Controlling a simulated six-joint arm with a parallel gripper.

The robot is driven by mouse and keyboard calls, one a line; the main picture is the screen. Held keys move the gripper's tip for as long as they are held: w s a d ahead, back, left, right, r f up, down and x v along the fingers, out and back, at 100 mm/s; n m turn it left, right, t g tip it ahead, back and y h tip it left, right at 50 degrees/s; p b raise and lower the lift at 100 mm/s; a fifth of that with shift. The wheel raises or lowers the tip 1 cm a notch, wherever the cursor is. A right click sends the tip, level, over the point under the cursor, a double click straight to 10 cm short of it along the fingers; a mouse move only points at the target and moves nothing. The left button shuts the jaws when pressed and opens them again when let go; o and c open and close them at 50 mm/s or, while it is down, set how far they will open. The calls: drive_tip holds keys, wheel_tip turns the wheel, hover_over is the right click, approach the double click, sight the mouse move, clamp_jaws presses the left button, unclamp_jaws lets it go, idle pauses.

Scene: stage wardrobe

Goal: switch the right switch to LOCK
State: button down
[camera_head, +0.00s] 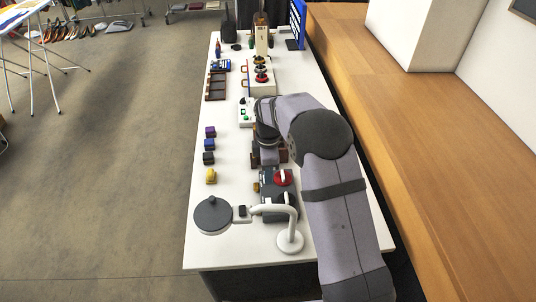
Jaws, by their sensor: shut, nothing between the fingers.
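A dark grey switch box (270,208) stands on the near half of the white table. A round red switch (283,178) with a pale handle sits at its far right. The box's near part is partly covered by the white lamp arm, and I cannot read any lettering or tell the switch's setting. My gripper (268,158) hangs just beyond the box, left of my forearm. It is shut and empty. Its fingertips are hard to make out against the dark parts below, and I cannot tell whether they touch anything.
A desk lamp with a grey round head (212,215) and white base (290,241) stands in front of the box. Several small coloured blocks (209,145) line the left. A green-buttoned white box (245,113) and brown tray (215,87) lie farther back. A wooden ledge (420,130) runs along the right.

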wheel_tip(320, 180, up, 7)
drive_tip(key=b, duration=0.1)
drive_tip(key=shift+w+r, duration=0.15)
drive_tip(key=shift+w, duration=0.3)
drive_tip(key=s+d+r+m+p, duration=0.3)
drive_tip(key=s+m+p, duration=0.25)
drive_tip(key=s, duration=0.45)
drive_tip(key=s+d+r+m+p, duration=0.3)
drive_tip(key=s+r+m+p, duration=0.1)
drive_tip(key=s+m, duration=0.4)
drive_tip(key=s+d+r+m+p, duration=0.3)
drive_tip(key=s+m+p, duration=0.2)
drive_tip(key=s, duration=0.6)
drive_tip(key=w+a+f+t+b, duration=0.1)
drive_tip(key=w+a+f+b, duration=0.2)
drive_tip(key=w+b, duration=0.3)
drive_tip(key=w+a+f+b, duration=0.3)
drive_tip(key=w+f+b, duration=0.2)
drive_tip(key=w, duration=0.4)
drive_tip(key=w+a+f+t+b, duration=0.1)
drive_tip(key=w+a+f+b, duration=0.2)
drive_tip(key=w+b, duration=0.4)
drive_tip(key=shift+w+f+t, duration=0.3)
drive_tip(key=shift+w+f, duration=0.3)
drive_tip(key=shift+w, duration=0.1)
